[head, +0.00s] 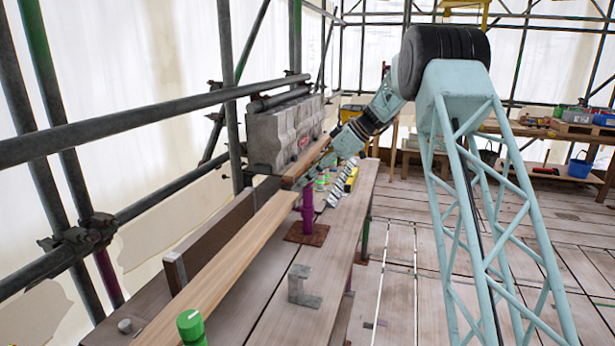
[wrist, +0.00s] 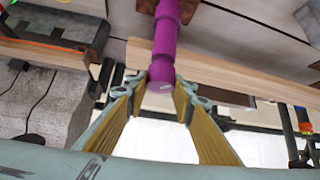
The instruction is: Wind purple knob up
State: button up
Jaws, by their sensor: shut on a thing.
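In the head view, a purple upright (head: 307,208) stands on a rusty square plate (head: 306,233) on the plank bench. My arm reaches down to the bench just behind it. My jaws are too small and covered there to make out.
A grey stone block (head: 278,135) rests at the left behind a long timber (head: 235,255). Green-capped containers and small tools crowd the bench beyond the upright. A metal bracket (head: 302,287) and a green-topped bottle (head: 190,327) stand nearer. Scaffold tubes (head: 140,120) cross the left side.

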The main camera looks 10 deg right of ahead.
jog(key=shift+w+r+n+g+p, duration=0.1)
jog(key=shift+r+n+g+p, duration=0.05)
jog(key=shift+n+g+p, duration=0.4)
jog(key=shift+w+r+n+g+p, duration=0.15)
jog(key=shift+n+g+p, duration=0.2)
jog(key=shift+n+p, duration=0.4)
jog(key=shift+s+n+g+y+p, duration=0.15)
jog(key=shift+n+g+y+p, duration=0.15)
jog(key=shift+n+p, duration=0.1)
jog(key=shift+n+g+p, duration=1)
jog(key=shift+n+p, duration=0.2)
jog(key=shift+p, duration=0.9)
jog(key=shift+n+g+p, duration=0.6)
jog(key=shift+n+p, duration=0.2)
jog(key=shift+p, duration=1.15)
jog(key=n+g+p, duration=0.1)
jog(key=p, duration=0.5)
jog(key=shift+r+n+h, duration=0.1)
jog(key=shift+n+h, duration=0.2)
jog(key=shift+h, duration=0.1)
jog(key=shift+f+p, duration=0.3)
jog(key=shift+p, duration=0.5)
jog(key=o, duration=0.8)
jog(key=shift+s+a+g, duration=0.1)
jog(key=shift+a+g, duration=0.15)
jog(key=shift+g, duration=0.05)
jog(key=shift+o, duration=0.2)
jog(key=shift+d, duration=0.15)
